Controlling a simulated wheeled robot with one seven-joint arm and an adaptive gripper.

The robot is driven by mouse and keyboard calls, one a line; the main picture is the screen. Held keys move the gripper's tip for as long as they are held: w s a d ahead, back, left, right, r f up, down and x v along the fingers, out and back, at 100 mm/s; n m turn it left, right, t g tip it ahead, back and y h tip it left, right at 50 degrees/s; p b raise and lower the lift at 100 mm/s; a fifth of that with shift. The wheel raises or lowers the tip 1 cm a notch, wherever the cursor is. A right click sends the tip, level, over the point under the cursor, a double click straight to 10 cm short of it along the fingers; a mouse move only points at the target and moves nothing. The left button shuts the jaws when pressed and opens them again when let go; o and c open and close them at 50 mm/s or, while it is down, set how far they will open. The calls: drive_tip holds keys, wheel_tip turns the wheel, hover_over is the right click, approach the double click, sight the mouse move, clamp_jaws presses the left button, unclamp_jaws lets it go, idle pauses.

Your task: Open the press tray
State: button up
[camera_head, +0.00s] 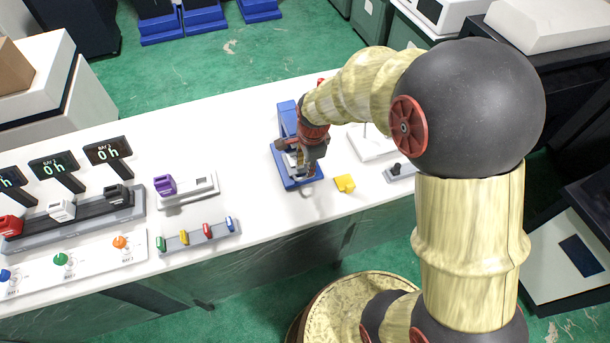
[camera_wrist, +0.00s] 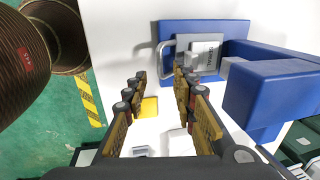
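The blue press (camera_head: 287,122) stands on the white counter, partly hidden by my arm in the head view. In the wrist view its blue frame (camera_wrist: 270,85) fills the right side, with a grey labelled tray (camera_wrist: 208,50) low in it. A pale metal loop handle (camera_wrist: 165,60) sticks out from the tray's left side. My gripper (camera_head: 303,158) is down at the front of the press. In the wrist view my gripper (camera_wrist: 161,78) has its fingers apart, with the handle's outer bar between the fingertip lines. I cannot tell whether either finger touches it.
A yellow block (camera_head: 345,184) lies on the counter right of the press. A small grey device with a black knob (camera_head: 397,170) is further right. Left are a purple-topped fixture (camera_head: 166,186) and a rack of coloured pieces (camera_head: 207,232).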

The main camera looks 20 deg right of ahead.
sight(306, 178)
drive_tip(key=f, duration=0.2)
drive_tip(key=f+b, duration=0.1)
drive_tip(key=f, duration=0.1)
drive_tip(key=w+f, duration=0.1)
drive_tip(key=f, duration=0.1)
drive_tip(key=shift+w+f, duration=0.1)
drive_tip(key=shift+f, duration=0.15)
drive_tip(key=shift+c, duration=1)
clamp_jaws()
